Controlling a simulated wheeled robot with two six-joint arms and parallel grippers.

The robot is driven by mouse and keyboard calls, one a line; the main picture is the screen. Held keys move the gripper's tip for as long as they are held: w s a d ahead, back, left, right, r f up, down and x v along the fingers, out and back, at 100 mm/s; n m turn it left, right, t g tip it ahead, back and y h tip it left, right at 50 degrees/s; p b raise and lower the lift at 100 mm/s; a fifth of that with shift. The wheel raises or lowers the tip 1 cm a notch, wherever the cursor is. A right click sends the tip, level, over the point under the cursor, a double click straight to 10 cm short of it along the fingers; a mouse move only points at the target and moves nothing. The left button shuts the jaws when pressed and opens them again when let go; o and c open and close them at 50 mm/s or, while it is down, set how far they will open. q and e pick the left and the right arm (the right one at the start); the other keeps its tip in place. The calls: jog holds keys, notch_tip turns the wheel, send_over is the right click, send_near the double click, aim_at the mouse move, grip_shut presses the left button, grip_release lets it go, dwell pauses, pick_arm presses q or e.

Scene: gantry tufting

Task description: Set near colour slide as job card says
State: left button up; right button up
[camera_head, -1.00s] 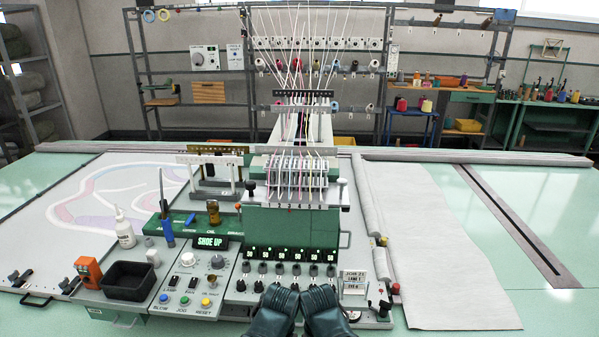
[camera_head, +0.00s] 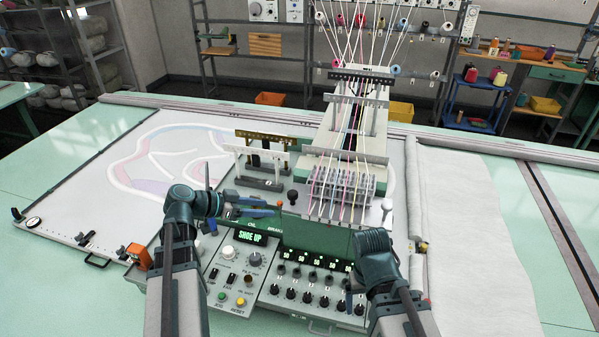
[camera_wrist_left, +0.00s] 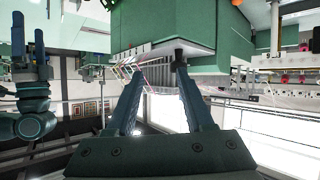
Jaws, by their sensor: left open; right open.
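A white bar on posts (camera_head: 255,147) stands in front of a gold bar (camera_head: 262,135); I cannot tell for certain whether these are the colour slides. My right gripper (camera_head: 350,292) is over the panel's right side; its spread fingers show in the left wrist view (camera_wrist_left: 30,45). The job card is not visible.
The panel has a "SHOE UP" display (camera_head: 252,237), a row of black knobs (camera_head: 308,297) and lit "50" readouts. Threads rise from the needle head (camera_head: 342,190). A white round knob (camera_head: 387,205) stands right of it. Grey cloth (camera_head: 480,240) lies at the right.

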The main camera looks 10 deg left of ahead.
aim_at(291, 193)
pick_arm(q)
notch_tip(291, 193, up, 3)
jog(key=w+a+t, duration=0.1)
jog(key=a, duration=0.2)
jog(key=b+x, duration=0.4)
jog(key=x, duration=0.8)
jog(key=shift+w+d+r, duration=0.1)
jog(key=shift+w+d, duration=0.05)
jog(key=shift+w, duration=0.15)
jog(key=shift+w+d+b, duration=0.4)
jog(key=shift+w+d, duration=0.1)
jog(key=shift+d, duration=0.15)
pick_arm(e)
jog(key=shift+w+d+f, duration=0.1)
jog(key=shift+w+f, duration=0.15)
jog(key=shift+f, duration=0.8)
jog(key=shift+w+f, duration=0.2)
jog(key=shift+f, duration=0.8)
pick_arm(q)
jog(key=shift+c, duration=0.3)
grip_shut()
jog(key=shift+f, duration=0.25)
